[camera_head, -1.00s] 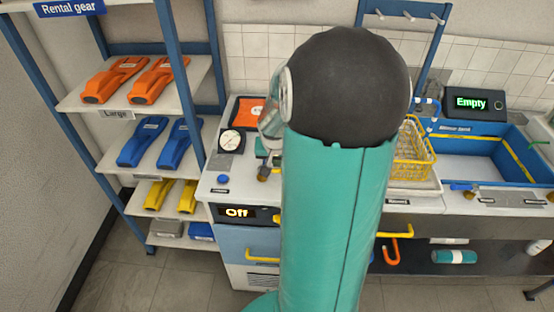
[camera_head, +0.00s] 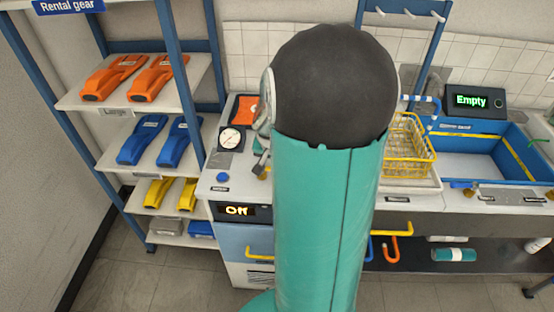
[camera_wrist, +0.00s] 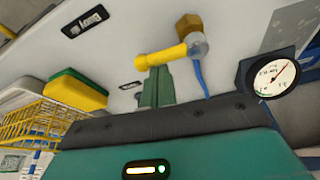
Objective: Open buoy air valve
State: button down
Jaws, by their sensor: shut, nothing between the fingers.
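In the wrist view, a yellow valve lever (camera_wrist: 162,58) lies roughly level, its right end at a metal fitting with a brass nut (camera_wrist: 188,27). A blue hose runs down from the fitting. My gripper (camera_wrist: 157,72) is shut and empty, its green fingers just below the lever. I cannot tell whether they touch it. A label (camera_wrist: 86,20), apparently reading "Buoy" upside down, is on the bench surface nearby. A round pressure gauge (camera_wrist: 272,76) is at the right; it also shows in the head view (camera_head: 231,139). In the head view my arm hides most of the valve.
A yellow wire basket (camera_head: 408,148) and a blue tank (camera_head: 480,150) with an "Empty" display (camera_head: 473,101) stand right of my arm. The bench front has an "Off" display (camera_head: 237,211). A shelf rack (camera_head: 175,90) with coloured fins stands at the left.

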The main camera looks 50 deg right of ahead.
jog(key=m, duration=0.1)
jog(key=a+m+g, duration=0.1)
jog(key=m, duration=0.1)
jog(key=shift+s+a, duration=0.1)
jog(key=shift+s, duration=0.25)
jog(key=m, duration=0.1)
jog(key=a+m+g, duration=0.1)
jog(key=m, duration=0.1)
jog(key=shift+s+a+m+h, duration=0.2)
jog(key=shift+s+m+h, duration=0.1)
jog(key=shift+m, duration=0.1)
jog(key=m, duration=0.1)
jog(key=a+m+g, duration=0.1)
jog(key=m, duration=0.1)
jog(key=shift+a+m+g, duration=0.2)
jog(key=shift+m+g, duration=0.1)
jog(key=shift+w+a+m+g+y, duration=0.1)
jog(key=shift+a+m+g+y, duration=0.2)
jog(key=shift+m, duration=0.7)
jog(key=shift+w+a+m+g+y, duration=0.1)
jog(key=shift+a+m+g+y, duration=0.2)
jog(key=shift+m, duration=0.7)
jog(key=shift+a, duration=0.15)
